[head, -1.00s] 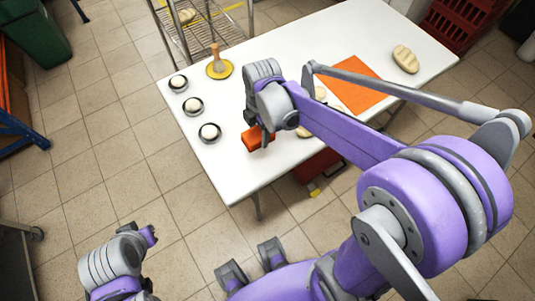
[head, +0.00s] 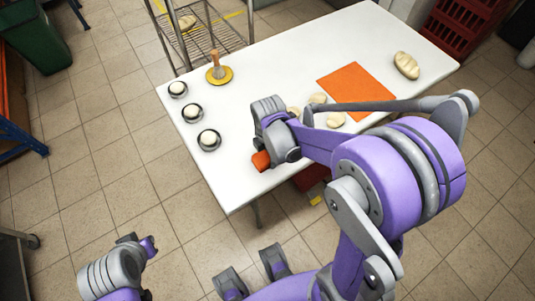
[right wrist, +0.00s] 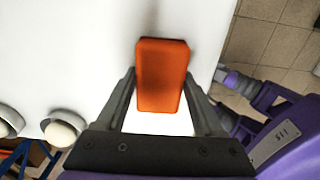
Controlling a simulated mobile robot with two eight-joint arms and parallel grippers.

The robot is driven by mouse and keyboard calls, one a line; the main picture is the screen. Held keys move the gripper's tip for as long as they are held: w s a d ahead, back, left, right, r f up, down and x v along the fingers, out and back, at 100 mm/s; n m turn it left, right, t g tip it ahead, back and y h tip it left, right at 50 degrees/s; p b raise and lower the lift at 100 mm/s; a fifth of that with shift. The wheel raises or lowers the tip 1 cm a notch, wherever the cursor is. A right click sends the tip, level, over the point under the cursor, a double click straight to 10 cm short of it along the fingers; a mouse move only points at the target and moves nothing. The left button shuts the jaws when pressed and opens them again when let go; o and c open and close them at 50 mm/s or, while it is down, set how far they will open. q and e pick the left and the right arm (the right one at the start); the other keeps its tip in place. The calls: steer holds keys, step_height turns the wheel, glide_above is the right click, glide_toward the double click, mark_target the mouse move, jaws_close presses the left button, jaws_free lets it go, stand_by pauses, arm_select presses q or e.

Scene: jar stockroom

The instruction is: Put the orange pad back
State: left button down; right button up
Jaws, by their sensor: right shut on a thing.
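The orange pad (head: 261,161) is a thick, rounded orange-red block, held by my right gripper (head: 268,156) above the near edge of the white table. In the right wrist view the pad (right wrist: 162,75) sits between the fingers of the right gripper (right wrist: 162,98), which is shut on it. A flat orange mat (head: 355,88) lies on the table to the right, apart from the pad. The end of my left arm shows at the lower left, away from the table; its jaws cannot be made out.
On the white table (head: 290,55) several dough pieces (head: 336,119) lie partly behind my right arm. Three small bowls (head: 209,140) with dough stand along the left edge. A yellow disc (head: 219,75) carries a wooden-handled tool. A loaf (head: 406,66) lies right. The table's back middle is clear.

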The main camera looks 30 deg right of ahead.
steer(key=o, duration=1.2)
step_height(320, 180, up, 12)
steer(key=p, duration=0.2)
steer(key=s+a+m+t, duration=0.1)
steer(key=s+m, duration=0.2)
steer(key=m, duration=0.3)
steer(key=s+a+m+t, duration=0.1)
steer(key=s+m+t, duration=0.1)
steer(key=s+m, duration=0.2)
steer(key=s+a+m+t, duration=0.1)
steer(key=s+m+t, duration=0.1)
steer(key=m, duration=0.6)
steer(key=shift+s+a+f+m, duration=0.1)
steer(key=shift+s+m, duration=0.1)
steer(key=shift+s, duration=0.25)
steer(key=shift+s+a+f+m, duration=0.1)
steer(key=shift+s+m, duration=0.1)
steer(key=shift+s, duration=0.2)
steer(key=shift+d+r, duration=0.1)
